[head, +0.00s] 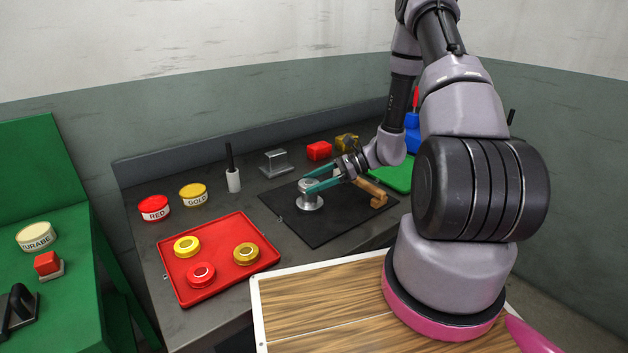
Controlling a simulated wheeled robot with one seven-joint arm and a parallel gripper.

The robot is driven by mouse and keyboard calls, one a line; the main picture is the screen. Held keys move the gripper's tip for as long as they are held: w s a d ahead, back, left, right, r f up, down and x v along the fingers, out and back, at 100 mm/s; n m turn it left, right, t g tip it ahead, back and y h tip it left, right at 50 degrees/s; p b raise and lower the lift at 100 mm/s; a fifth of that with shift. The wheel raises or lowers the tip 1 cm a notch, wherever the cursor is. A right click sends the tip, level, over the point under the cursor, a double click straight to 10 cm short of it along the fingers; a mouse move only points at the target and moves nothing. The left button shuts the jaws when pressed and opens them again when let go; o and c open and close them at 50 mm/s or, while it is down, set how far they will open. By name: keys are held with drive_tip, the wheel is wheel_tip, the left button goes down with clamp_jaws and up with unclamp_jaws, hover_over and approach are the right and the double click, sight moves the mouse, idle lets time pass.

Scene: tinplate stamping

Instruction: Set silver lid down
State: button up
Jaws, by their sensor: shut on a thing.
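My gripper (309,186) has long teal fingers and reaches in from the right over the black mat (340,232). The fingers are shut on a small silver piece, which looks like the silver lid (308,182). Directly below it is a round silver base with a wide flange (311,204), standing on the mat. The lid looks level and very close to the base. I cannot tell whether they touch, because the fingers hide part of the join.
A red tray (222,285) with yellow, gold and red rings lies front left. Tins labelled RED (154,208) and GOLD (193,195) stand behind it. A brush in a white holder (233,180), a grey block (276,163) and a red block (319,150) stand behind the mat. A wooden piece (371,192) lies right.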

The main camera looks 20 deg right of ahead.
drive_tip(key=o, duration=1.1)
drive_tip(key=shift+f, duration=0.1)
drive_tip(key=shift+o, duration=0.2)
drive_tip(key=shift+r, duration=0.5)
drive_tip(key=v, duration=1.2)
drive_tip(key=s+a+r+n+t+h, duration=0.2)
drive_tip(key=s+r+n+h, duration=0.3)
drive_tip(key=r, duration=1.1)
drive_tip(key=s+a+r+n+t+h, duration=0.3)
drive_tip(key=s+r+n+h, duration=0.3)
drive_tip(key=s+r+n, duration=0.4)
drive_tip(key=s+a+r, duration=0.1)
drive_tip(key=s+r, duration=0.3)
drive_tip(key=r, duration=0.2)
drive_tip(key=shift+a, duration=0.2)
drive_tip(key=shift+r, duration=0.1)
